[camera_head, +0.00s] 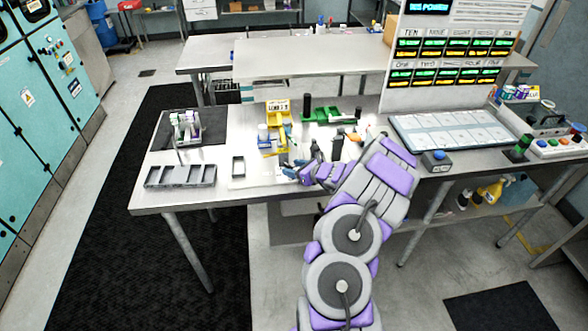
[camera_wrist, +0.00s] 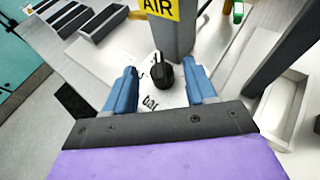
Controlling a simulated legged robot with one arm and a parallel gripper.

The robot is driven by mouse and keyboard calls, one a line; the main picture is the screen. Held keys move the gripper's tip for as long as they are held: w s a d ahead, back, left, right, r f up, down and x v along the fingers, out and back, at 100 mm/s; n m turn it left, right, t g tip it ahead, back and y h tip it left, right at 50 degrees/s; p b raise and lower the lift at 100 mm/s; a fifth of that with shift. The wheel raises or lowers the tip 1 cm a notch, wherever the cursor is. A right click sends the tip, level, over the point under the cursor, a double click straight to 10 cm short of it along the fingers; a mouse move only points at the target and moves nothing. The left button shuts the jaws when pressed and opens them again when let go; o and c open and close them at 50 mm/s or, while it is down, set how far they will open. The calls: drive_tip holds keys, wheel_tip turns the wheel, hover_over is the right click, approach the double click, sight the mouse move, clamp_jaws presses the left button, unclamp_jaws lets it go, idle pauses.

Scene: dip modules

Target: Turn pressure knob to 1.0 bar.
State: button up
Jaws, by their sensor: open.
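The pressure knob is a small black knob (camera_wrist: 162,72) with a raised grip. In the wrist view it stands on a white plate at the foot of a grey post with a yellow "AIR" label (camera_wrist: 160,8). The printed word "bar" shows on the plate just nearer to me; the scale numbers cannot be read. My gripper (camera_wrist: 163,85) is open, with one blue finger on each side of the knob and a gap to both. In the head view my gripper (camera_head: 292,170) is low over the table by the yellow unit (camera_head: 273,141); the knob cannot be made out there.
A rack with bottles (camera_head: 187,127) is at the back left. Green parts (camera_head: 322,113) stand behind my arm.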

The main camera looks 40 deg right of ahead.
drive_tip(key=shift+w, duration=0.2)
drive_tip(key=c, duration=1)
drive_tip(key=shift+d+r, duration=0.1)
clamp_jaws()
